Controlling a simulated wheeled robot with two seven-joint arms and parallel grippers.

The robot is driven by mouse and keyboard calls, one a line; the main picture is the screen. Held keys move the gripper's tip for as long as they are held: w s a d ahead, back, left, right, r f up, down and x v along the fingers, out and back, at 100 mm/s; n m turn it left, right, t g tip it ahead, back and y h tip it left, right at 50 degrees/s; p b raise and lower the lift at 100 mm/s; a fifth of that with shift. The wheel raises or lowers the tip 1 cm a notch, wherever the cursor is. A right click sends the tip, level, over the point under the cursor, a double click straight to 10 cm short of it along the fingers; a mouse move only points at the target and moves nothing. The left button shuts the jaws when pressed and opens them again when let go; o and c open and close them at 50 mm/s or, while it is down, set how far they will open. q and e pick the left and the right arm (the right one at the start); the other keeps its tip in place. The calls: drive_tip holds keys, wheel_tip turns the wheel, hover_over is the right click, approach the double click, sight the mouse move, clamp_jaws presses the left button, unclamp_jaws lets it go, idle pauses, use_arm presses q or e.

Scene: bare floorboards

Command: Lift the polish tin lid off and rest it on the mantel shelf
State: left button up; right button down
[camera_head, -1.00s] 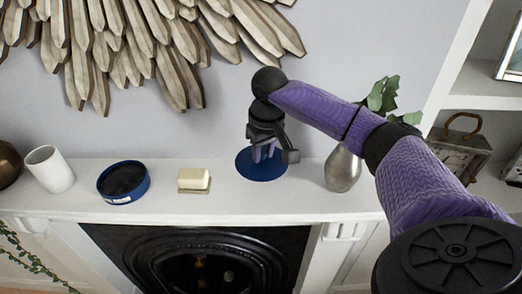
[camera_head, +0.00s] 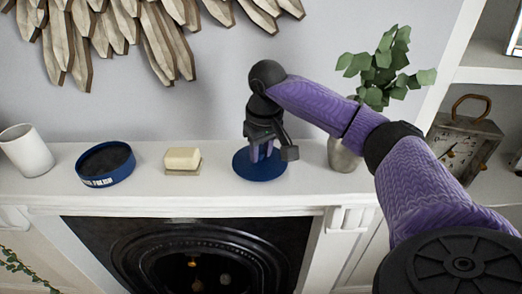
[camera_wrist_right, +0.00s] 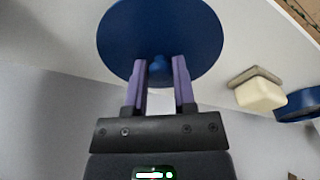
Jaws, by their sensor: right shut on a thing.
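The polish tin (camera_head: 106,165) is a round dark blue tin, open, with a dark inside, standing on the white mantel shelf (camera_head: 222,192) left of centre. Its lid is a flat blue disc (camera_head: 250,173) at the shelf's right half, level, beneath my right gripper (camera_head: 262,153). In the right wrist view, the lid (camera_wrist_right: 160,25) fills the top middle, and the purple fingers are shut on its small blue knob (camera_wrist_right: 160,68). I cannot tell whether the lid touches the shelf. My left gripper is in neither view.
A cream soap block (camera_head: 183,158) on a small stand sits between tin and lid. A white cup (camera_head: 27,152) stands at the far left. A metal vase with leaves (camera_head: 343,154) stands close right of the lid. A clock (camera_head: 462,146) is on the right shelving.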

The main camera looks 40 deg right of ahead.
drive_tip(key=shift+f, duration=0.6)
